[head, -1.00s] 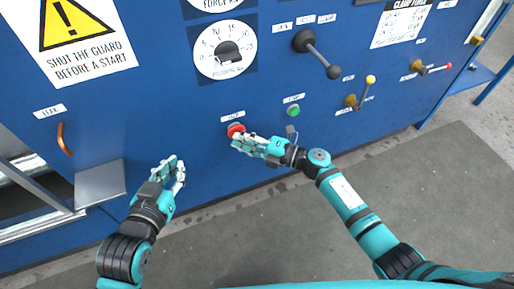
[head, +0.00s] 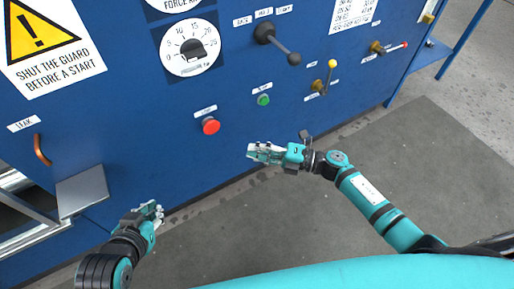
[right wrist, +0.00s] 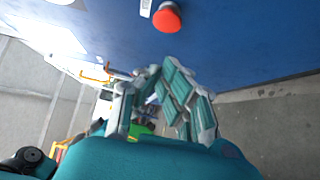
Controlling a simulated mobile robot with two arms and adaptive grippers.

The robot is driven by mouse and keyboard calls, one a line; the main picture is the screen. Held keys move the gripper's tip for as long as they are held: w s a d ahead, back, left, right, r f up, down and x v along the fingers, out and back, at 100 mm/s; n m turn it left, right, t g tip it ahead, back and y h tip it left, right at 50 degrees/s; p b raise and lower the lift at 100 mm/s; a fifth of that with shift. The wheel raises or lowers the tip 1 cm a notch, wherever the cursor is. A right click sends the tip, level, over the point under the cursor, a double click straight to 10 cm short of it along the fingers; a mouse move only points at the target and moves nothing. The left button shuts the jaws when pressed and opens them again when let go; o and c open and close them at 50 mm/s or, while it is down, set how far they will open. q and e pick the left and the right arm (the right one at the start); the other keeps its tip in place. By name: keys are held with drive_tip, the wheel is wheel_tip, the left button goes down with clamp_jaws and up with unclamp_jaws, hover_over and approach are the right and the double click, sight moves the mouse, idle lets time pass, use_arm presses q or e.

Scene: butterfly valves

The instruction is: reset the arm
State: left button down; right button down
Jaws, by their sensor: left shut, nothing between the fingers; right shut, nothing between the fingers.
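My right gripper (head: 254,152) is shut and empty, in front of the blue panel's lower part, below and to the right of the red button (head: 211,126). It also shows in the right wrist view (right wrist: 160,75), with the red button (right wrist: 167,17) above it and a gap between them. Neither gripper touches any control.
A copper handle (head: 41,150) and a grey ledge (head: 83,190) stick out at left. Grey floor is clear at right.

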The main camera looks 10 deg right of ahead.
idle(0.5)
